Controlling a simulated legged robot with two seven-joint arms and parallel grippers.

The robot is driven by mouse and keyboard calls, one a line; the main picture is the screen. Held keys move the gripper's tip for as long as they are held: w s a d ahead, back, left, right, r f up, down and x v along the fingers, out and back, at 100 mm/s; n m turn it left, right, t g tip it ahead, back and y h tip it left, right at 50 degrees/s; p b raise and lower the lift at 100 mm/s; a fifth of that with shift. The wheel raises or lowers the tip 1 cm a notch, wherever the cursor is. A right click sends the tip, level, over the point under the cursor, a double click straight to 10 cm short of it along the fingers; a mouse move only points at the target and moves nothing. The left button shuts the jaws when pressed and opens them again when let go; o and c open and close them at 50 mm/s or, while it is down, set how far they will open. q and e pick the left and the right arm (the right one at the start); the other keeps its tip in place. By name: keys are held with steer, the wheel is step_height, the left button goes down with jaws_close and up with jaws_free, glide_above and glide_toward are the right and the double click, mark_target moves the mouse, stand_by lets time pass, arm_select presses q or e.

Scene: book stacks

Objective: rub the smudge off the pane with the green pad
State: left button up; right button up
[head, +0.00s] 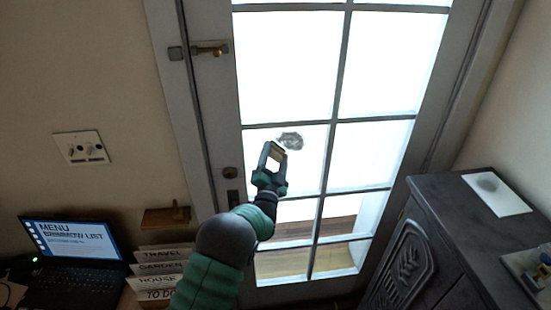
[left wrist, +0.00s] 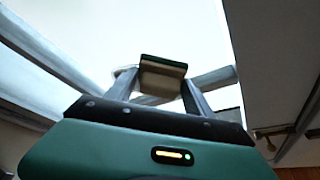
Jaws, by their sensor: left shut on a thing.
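The smudge (head: 290,140) is a dark grey patch on a bright pane (head: 308,170) of the glazed door, just below a crossbar. My left gripper (head: 273,154) is shut on the pad (head: 276,152), just left of and below the smudge in the head view. In the left wrist view the pad (left wrist: 163,74) sits between the fingertips, with a dark green layer on top and a tan layer under it. I cannot tell whether the pad touches the glass. The smudge does not show in the left wrist view. My right gripper is not in view.
A dark carved cabinet (head: 425,255) at right bears a white sheet with a dark spot (head: 497,194). A laptop (head: 70,255) and labelled signs (head: 160,268) stand at lower left.

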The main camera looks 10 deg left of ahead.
arm_select(q)
steer(key=shift+w+a+b, duration=0.3)
steer(key=shift+w+b, duration=0.4)
steer(key=shift+w, duration=0.1)
stand_by(0.5)
